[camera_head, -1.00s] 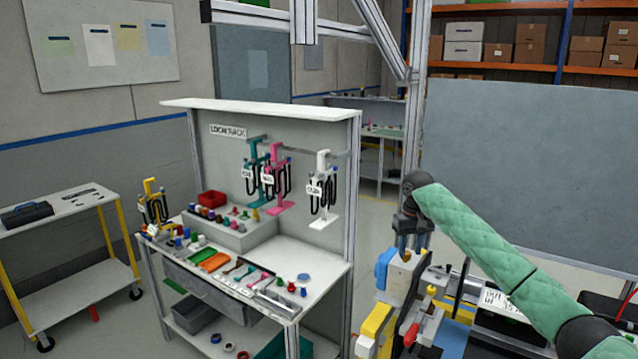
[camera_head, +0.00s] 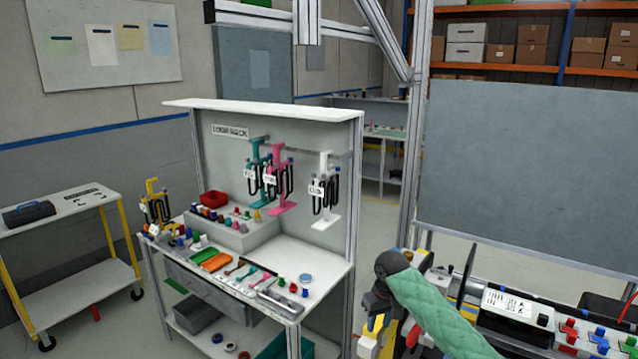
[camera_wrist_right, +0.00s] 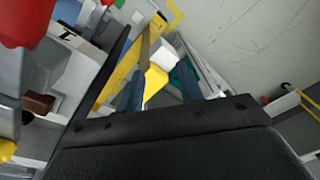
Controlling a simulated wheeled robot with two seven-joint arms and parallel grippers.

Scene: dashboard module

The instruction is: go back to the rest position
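My right arm comes in from the lower right of the head view in a green quilted sleeve. Its dark gripper (camera_head: 375,312) points down at the bottom, beside the near dashboard fixture. In the right wrist view the two blue-grey fingers of the right gripper (camera_wrist_right: 163,88) stand apart with a gap between them. Yellow and white parts show through that gap, and I see nothing held. My left gripper is not in view.
The near bench with the dashboard fixture (camera_head: 512,305) and red and blue parts (camera_head: 572,330) lies at the lower right. A workbench (camera_head: 330,272) with tools and hanging harnesses stands left of centre. A cart (camera_head: 75,270) stands far left. Grey floor lies between.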

